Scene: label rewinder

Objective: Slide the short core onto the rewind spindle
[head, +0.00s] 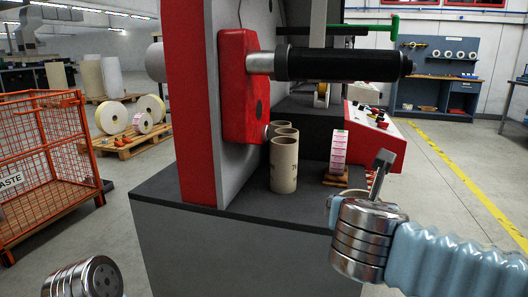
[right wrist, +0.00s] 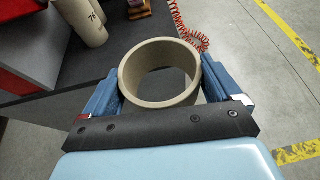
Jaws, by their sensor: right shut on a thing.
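The rewind spindle (head: 335,63) is a black horizontal cylinder on a bright shaft, sticking out to the right from the red machine housing (head: 243,85). Its right end is free and bare. My right gripper (right wrist: 157,82) is shut on the short core (right wrist: 160,99), a beige cardboard ring between its two blue fingers. The right wrist view looks down through the core's open bore.
Several taller cores (head: 284,165) stand on the dark machine table (head: 225,195), below the spindle. A label roll (head: 340,153) stands right of them. A red control panel (head: 373,140) is behind. An orange cage (head: 45,160) is at left. Space right of the spindle's end is clear.

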